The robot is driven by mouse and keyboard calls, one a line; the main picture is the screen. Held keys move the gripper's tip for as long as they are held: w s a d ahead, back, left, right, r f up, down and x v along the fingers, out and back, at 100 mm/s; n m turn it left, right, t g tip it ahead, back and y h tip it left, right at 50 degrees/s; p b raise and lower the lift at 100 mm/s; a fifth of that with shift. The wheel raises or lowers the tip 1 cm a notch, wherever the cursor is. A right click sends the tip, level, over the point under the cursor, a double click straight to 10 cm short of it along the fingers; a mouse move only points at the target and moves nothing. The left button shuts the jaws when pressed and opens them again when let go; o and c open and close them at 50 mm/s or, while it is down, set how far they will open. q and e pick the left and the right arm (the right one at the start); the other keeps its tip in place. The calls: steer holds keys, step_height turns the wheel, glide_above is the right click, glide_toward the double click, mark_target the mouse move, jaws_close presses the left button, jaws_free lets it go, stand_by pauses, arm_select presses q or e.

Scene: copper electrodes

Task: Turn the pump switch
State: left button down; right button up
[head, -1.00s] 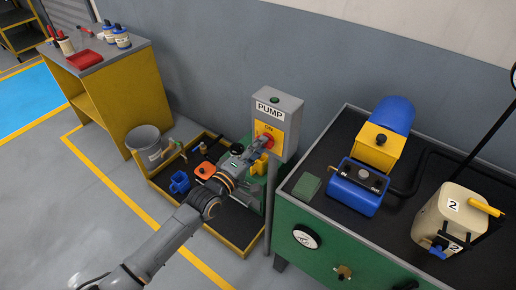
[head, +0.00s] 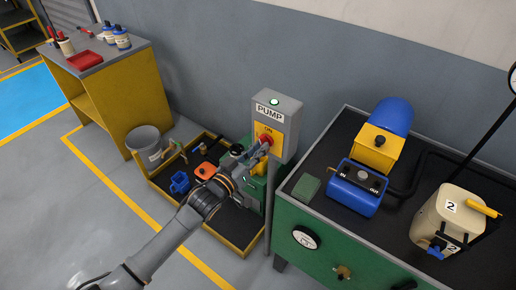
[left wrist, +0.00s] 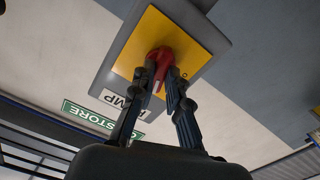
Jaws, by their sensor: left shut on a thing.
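The pump switch is a red rotary knob (head: 265,140) on a yellow plate (head: 277,136) on the front of a grey box labelled PUMP (head: 289,116). A small lamp (head: 274,101) on top of the box glows pale green. My left gripper (head: 262,148) is at the knob, its arm reaching up from the lower left. In the left wrist view the red knob (left wrist: 161,58) sits between the fingertips of my left gripper (left wrist: 160,78), which is shut on it. The fingers hide part of the knob. My right gripper is not in view.
A green bench (head: 293,221) with a blue pump unit (head: 358,187) and a beige canister (head: 447,217) stands right of the switch post. A low yellow-edged tray (head: 228,242) with small items lies below my arm. A grey bucket (head: 145,141) stands left.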

arm_select(q)
steer(key=shift+m, duration=1.2)
steer(key=c, duration=1.6)
jaws_free()
steer(key=shift+m, duration=0.5)
steer(key=shift+c, duration=0.2)
steer(key=o, duration=0.3)
steer(key=shift+a, duration=0.1)
steer(key=p+v, duration=0.3)
steer(key=v, duration=0.3)
